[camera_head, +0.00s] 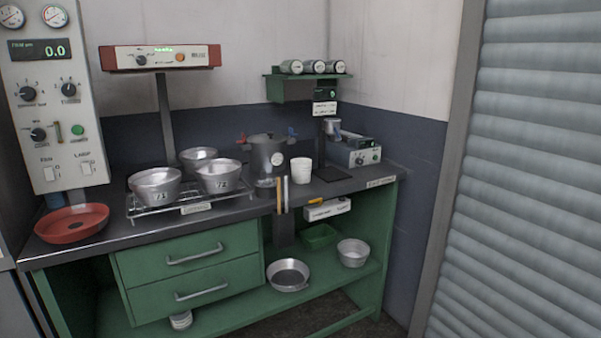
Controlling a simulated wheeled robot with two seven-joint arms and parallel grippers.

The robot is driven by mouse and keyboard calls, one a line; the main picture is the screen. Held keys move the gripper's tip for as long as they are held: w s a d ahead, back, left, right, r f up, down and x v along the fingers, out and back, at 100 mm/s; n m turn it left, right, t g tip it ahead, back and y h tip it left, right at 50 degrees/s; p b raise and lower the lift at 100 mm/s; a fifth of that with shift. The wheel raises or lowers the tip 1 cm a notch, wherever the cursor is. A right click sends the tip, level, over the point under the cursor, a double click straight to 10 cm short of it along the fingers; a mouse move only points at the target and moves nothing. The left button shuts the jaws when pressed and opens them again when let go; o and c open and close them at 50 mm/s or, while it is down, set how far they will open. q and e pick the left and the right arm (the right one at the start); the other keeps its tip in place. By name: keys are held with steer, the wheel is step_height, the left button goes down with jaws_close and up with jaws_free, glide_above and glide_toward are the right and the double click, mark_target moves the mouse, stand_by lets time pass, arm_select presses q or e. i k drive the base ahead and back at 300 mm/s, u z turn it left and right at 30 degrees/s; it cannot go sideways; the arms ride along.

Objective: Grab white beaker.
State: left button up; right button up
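The white beaker (301,171) stands upright on the dark countertop (340,187), right of the middle of the bench. It is a plain white cup shape, and its front is unobstructed. A grey metal pot (268,152) with a round dial stands just left of it. Neither of my grippers shows in the head view.
Metal pans marked with numbers (221,177) sit on a wire rack at left. A red bowl (72,223) is at the far left. A clear glass vessel (264,187) and upright thin items (282,194) are at the front edge. A black stand (322,140) is behind right.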

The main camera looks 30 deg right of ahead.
mark_target(302, 168)
steer(key=k, duration=0.45)
steer(key=z, duration=0.9)
steer(key=i, duration=0.4)
steer(key=z, duration=0.6)
steer(key=i, duration=1)
steer(key=u, duration=0.6)
steer(key=i, duration=0.85)
steer(key=u, duration=1.3)
steer(key=i, duration=0.15)
steer(key=u, duration=0.05)
